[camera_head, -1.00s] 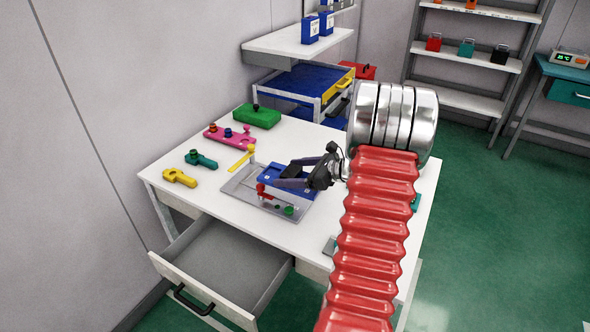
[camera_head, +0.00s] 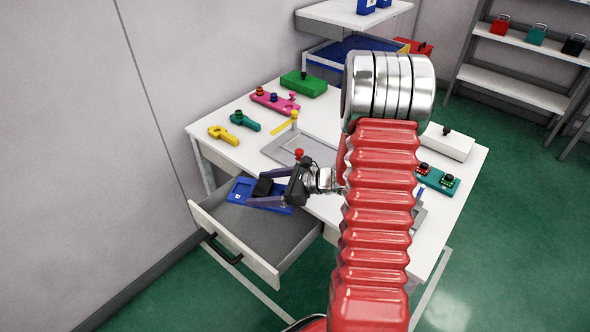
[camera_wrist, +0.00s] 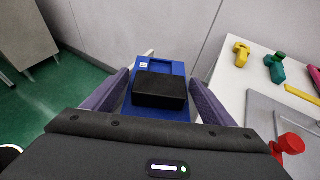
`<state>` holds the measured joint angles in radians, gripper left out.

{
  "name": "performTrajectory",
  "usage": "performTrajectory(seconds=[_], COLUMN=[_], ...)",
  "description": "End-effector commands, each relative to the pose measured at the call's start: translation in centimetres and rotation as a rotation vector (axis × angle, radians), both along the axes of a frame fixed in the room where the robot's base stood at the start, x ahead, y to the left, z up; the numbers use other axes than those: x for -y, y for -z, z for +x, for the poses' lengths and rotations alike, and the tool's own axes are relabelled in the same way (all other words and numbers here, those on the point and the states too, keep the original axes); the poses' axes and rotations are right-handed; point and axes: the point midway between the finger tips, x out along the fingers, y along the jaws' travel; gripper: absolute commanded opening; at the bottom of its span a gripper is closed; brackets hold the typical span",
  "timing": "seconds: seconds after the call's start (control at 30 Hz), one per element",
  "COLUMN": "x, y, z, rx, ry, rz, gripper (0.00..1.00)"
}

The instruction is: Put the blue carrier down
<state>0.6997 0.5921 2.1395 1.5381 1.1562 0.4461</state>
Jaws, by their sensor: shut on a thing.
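The blue carrier (camera_head: 240,189) is a flat blue block with a black block on top and a small white label. My gripper (camera_head: 268,195) is shut on it and holds it over the open drawer (camera_head: 231,232) at the table's front left. I cannot tell whether the carrier touches the drawer. In the wrist view the carrier (camera_wrist: 154,67) lies between my purple fingers (camera_wrist: 160,90), with the black block (camera_wrist: 160,90) nearest me. The grey plate (camera_head: 283,147) on the table has a red knob (camera_head: 299,153) and a yellow-topped post beside it.
The white table (camera_head: 228,117) carries a yellow part (camera_head: 222,134), a teal part (camera_head: 244,121), a pink part (camera_head: 272,101) and a green block (camera_head: 303,83). A white block (camera_head: 447,143) and a green button box (camera_head: 437,179) stand right of my arm.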

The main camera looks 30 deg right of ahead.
Motion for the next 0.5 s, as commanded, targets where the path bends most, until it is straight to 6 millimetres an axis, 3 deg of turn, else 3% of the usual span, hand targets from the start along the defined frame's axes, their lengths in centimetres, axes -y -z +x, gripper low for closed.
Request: performTrajectory(seconds=[0.03,0.23,0.4,0.5], x=[-2.4,-9.6,-13.1,-13.9], y=[0.5,2.3,3.2,3.4], z=[0.2,0.5,0.5,0.5], rx=[-0.001,-0.001,0.0,0.0], ry=[-0.039,-0.155,-0.212,-0.224], rz=[0.003,0.001,0.0,0.0], gripper=[0.46,0.46,0.46,0.46])
